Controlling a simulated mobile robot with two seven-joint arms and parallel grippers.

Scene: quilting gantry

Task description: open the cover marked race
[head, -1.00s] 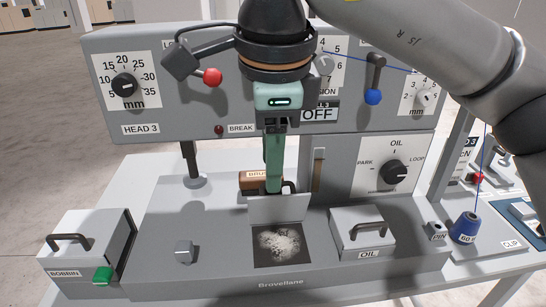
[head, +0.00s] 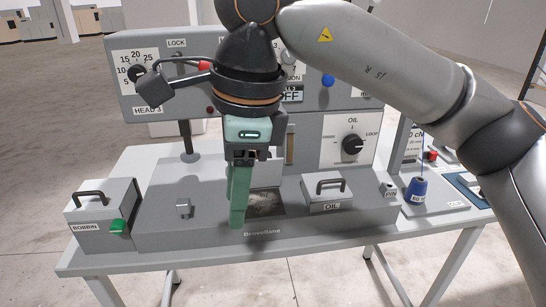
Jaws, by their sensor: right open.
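The square opening (head: 265,203) in the machine bed shows pale fluff inside. A pale upright plate (head: 268,175) stands at its back edge, partly hidden by my gripper; it looks like a raised cover. I cannot read the word race on anything. My left gripper is not in view.
A lidded BOBBIN box (head: 104,208) with a green button stands left, and an OIL cover (head: 327,192) with a handle lies right of the opening. A blue spool (head: 417,188) is at the right. The control panel rises behind.

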